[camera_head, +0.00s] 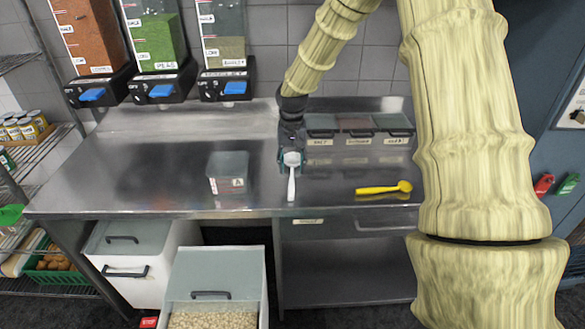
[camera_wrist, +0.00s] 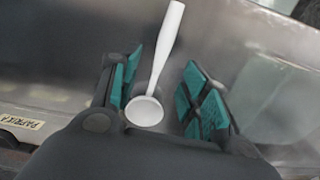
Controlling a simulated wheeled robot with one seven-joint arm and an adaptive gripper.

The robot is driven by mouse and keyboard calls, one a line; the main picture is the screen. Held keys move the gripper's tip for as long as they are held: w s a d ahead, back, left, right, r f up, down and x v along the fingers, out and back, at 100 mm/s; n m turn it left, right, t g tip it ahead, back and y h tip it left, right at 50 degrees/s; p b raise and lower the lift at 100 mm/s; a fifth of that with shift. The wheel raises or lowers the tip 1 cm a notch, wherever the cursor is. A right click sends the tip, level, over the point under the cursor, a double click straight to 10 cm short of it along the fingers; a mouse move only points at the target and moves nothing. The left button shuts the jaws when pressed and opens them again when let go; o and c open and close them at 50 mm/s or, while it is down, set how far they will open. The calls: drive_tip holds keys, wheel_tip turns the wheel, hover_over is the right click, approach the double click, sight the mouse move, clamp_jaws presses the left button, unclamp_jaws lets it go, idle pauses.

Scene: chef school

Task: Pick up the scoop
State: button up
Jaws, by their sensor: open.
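A white scoop (camera_head: 291,180) lies on the steel counter (camera_head: 130,180), its round bowl toward the back and its handle toward the front edge. My gripper (camera_head: 291,160) is open over the bowl end of the scoop. In the wrist view the scoop (camera_wrist: 164,50) lies between the two teal-padded fingers of my gripper (camera_wrist: 160,95), apart from both. A yellow scoop (camera_head: 384,188) lies to the right on the same counter.
A clear container (camera_head: 228,172) stands left of my gripper. Small lidded spice bins (camera_head: 358,126) line the back right. Dispensers (camera_head: 158,55) hang on the wall at back left. An ingredient bin (camera_head: 215,275) stands below the front edge.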

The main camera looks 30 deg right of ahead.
sight(291, 181)
drive_tip(key=shift+w+a+f, duration=0.2)
drive_tip(key=shift+f, duration=0.55)
drive_tip(key=shift+s+f+p, duration=0.25)
drive_tip(key=shift+f+p, duration=0.15)
drive_tip(key=shift+p, duration=0.05)
drive_tip(key=shift+f+p, duration=0.85)
drive_tip(key=shift+f, duration=1.45)
clamp_jaws()
